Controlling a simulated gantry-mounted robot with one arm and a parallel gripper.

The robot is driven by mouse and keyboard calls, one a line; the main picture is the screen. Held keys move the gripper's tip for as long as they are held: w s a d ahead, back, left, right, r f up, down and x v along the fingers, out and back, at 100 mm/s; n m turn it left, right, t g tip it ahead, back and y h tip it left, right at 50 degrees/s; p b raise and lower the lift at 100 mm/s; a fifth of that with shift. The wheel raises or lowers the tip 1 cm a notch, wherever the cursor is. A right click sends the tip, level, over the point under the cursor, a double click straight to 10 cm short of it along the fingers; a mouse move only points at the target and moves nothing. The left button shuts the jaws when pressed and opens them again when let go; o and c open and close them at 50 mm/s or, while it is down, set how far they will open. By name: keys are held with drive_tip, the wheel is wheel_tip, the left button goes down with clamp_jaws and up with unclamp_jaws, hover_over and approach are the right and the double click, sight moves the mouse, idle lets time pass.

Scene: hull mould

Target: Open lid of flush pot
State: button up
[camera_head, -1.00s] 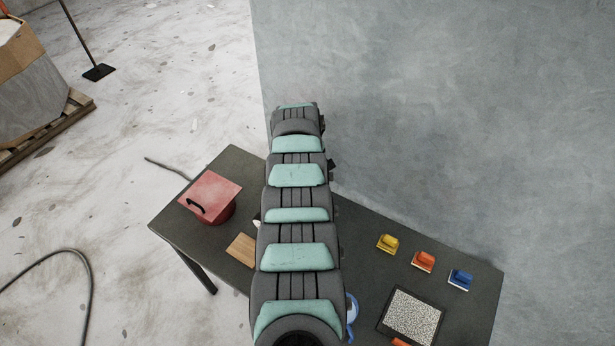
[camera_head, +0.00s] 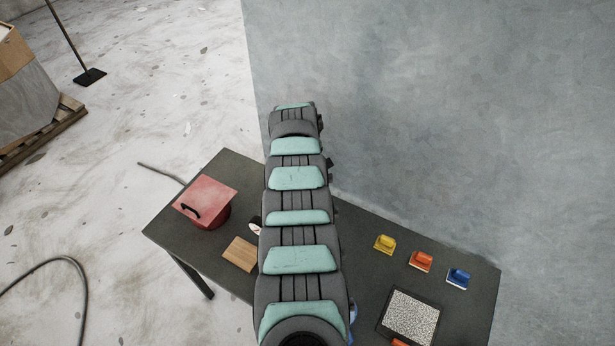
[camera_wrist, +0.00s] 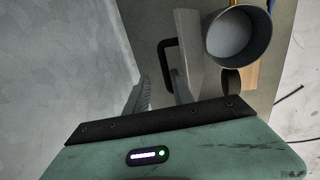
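A red pot (camera_head: 212,216) with a square red lid (camera_head: 208,191) and black handle stands on the table's left in the head view; its lid is on. In the wrist view an open grey round pot (camera_wrist: 240,40) is at the upper right. Beside it a grey slab (camera_wrist: 188,50), which looks like a lid on edge, carries a black handle (camera_wrist: 167,65). I cannot tell which pot the task names. My gripper (camera_wrist: 159,76) is open, its fingers apart near the handle's lower end. Contact is unclear. The arm hides the gripper and grey pot in the head view.
The dark table (camera_head: 470,310) carries a wooden board (camera_head: 240,254), a speckled panel (camera_head: 410,318), and yellow (camera_head: 385,244), orange (camera_head: 421,261) and blue (camera_head: 458,278) handled blocks. A grey wall (camera_head: 430,110) rises behind the table.

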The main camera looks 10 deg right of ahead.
drive_tip(key=shift+s+f, duration=0.1)
drive_tip(key=shift+s, duration=0.05)
drive_tip(key=shift+s+r+p, duration=0.2)
drive_tip(key=shift+r+p, duration=0.35)
drive_tip(key=shift+p, duration=0.1)
drive_tip(key=v, duration=0.1)
drive_tip(key=p+v, duration=0.1)
drive_tip(key=shift+w+r, duration=0.15)
drive_tip(key=shift+r, duration=0.2)
drive_tip(key=w+v, duration=0.1)
drive_tip(key=v, duration=0.6)
drive_tip(key=shift+s, duration=0.45)
